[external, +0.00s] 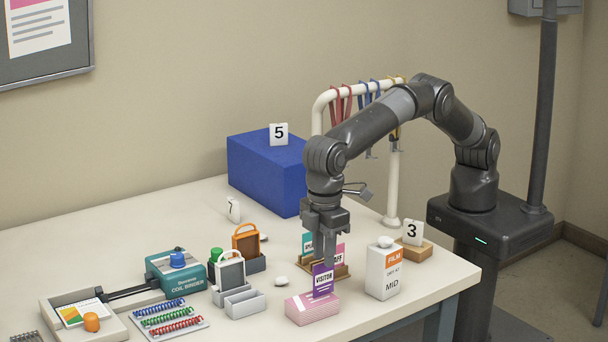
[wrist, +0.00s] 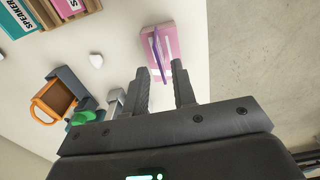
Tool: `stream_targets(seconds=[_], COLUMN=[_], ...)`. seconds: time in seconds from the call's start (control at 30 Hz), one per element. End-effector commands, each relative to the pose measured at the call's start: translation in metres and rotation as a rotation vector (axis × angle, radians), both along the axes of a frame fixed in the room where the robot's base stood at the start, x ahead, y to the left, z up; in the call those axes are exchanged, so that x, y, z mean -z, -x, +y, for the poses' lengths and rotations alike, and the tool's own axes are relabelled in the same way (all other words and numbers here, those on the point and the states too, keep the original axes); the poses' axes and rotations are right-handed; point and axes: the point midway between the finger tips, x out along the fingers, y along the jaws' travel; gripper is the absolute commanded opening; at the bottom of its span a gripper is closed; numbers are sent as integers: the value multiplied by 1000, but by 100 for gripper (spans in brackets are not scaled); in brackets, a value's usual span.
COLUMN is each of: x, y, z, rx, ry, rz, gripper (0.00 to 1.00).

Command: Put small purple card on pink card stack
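The small purple VISITOR card (external: 323,281) is on edge, nearly upright, with its lower edge at the top of the pink card stack (external: 312,310). I cannot tell whether it rests on the stack or hangs just above. My gripper (external: 327,258) points down at the card's upper edge. In the wrist view my gripper (wrist: 164,70) has its fingers apart. The purple card (wrist: 160,60) shows as a thin tilted strip between them, with visible gaps beside it. The pink stack (wrist: 150,45) lies behind the card.
A card rack (external: 343,270) with teal and pink cards stands behind the stack. A white film bottle (external: 384,272) is close on the right. A grey holder (external: 240,303) and a white pebble-like piece (external: 281,281) are on the left. The table's front edge is near.

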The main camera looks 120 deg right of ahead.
Motion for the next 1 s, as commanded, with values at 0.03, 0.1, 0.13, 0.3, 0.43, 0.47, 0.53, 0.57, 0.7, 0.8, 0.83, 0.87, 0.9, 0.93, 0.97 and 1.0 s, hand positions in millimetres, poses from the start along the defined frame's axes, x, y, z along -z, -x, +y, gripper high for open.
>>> stream_targets(seconds=[0.03, 0.1, 0.13, 0.3, 0.43, 0.47, 0.53, 0.57, 0.7, 0.8, 0.83, 0.87, 0.9, 0.93, 0.97, 1.0], x=[-13, -28, -34, -58, -67, -69, -70, -70, -70, -71, -72, -74, -79, -83, -88, -97], y=[0, -1, 0, 0, 0, 0, 0, 0, 0, 1, 1, 2, 5, 7, 10, 15], z=[0, 0, 0, 1, 0, 0, 0, 0, 0, 0, 0, -1, -2, -3, -4, -7], rx=[0, 0, -1, -1, -1, -1, -1, -1, -1, -1, -1, 0, 0, 0, 0, 0], ry=[-1, -2, -2, -1, -1, -1, -1, -1, 0, 0, -1, -1, -1, -1, -1, -1], rz=[-4, -3, -3, -1, 1, 0, 0, 0, 1, 0, 0, -1, -4, -6, -8, -13], gripper=[25, 25, 25, 25, 25, 25, 25, 25, 25, 25, 25, 25, 25, 25, 25, 25])
